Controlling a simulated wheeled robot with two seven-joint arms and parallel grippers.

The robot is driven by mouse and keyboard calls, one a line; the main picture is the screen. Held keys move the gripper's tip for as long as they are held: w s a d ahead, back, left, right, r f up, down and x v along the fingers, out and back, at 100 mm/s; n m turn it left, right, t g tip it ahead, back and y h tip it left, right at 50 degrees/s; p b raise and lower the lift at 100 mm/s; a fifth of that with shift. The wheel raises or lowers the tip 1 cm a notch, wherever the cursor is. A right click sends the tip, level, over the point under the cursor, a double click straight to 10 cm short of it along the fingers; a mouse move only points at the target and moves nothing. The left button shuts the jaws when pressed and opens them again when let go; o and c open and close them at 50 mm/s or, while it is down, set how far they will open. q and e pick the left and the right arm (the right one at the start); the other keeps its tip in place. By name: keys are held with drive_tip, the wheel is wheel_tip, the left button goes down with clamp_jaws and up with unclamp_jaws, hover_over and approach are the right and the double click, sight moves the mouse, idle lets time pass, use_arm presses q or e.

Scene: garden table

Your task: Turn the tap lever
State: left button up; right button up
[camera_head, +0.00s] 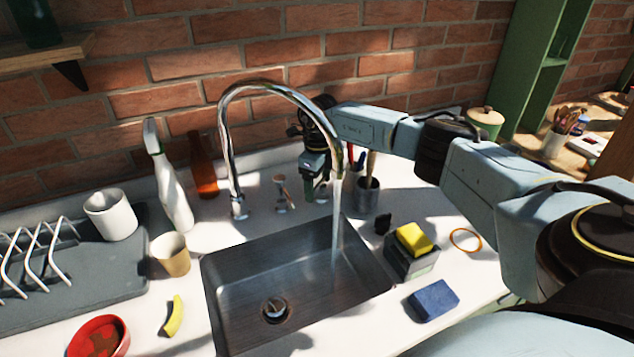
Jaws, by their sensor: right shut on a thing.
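The tall chrome tap (228,150) stands behind the sink, and its spout arches to the right. A stream of water (336,230) runs from it into the steel sink (240,275). My right gripper (318,192) reaches down behind the spout's end, fingers pointing down. It is shut on what looks like the tap lever, mostly hidden by the fingers. A small copper-coloured handle (282,192) stands just left of the gripper, apart from it. My left gripper is not in view.
A spray bottle (170,185) and brown bottle (203,165) stand left of the tap. A utensil cup (367,195) is close to the gripper's right. A dish rack (90,285) is left.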

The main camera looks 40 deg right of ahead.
sight(319, 183)
drive_tip(key=shift+s+n, duration=0.1)
drive_tip(key=shift+n, duration=0.4)
drive_tip(key=o, duration=1)
drive_tip(key=shift+r, duration=0.1)
wheel_tip(319, 183, up, 13)
drive_tip(key=shift+r, duration=0.15)
idle(0.3)
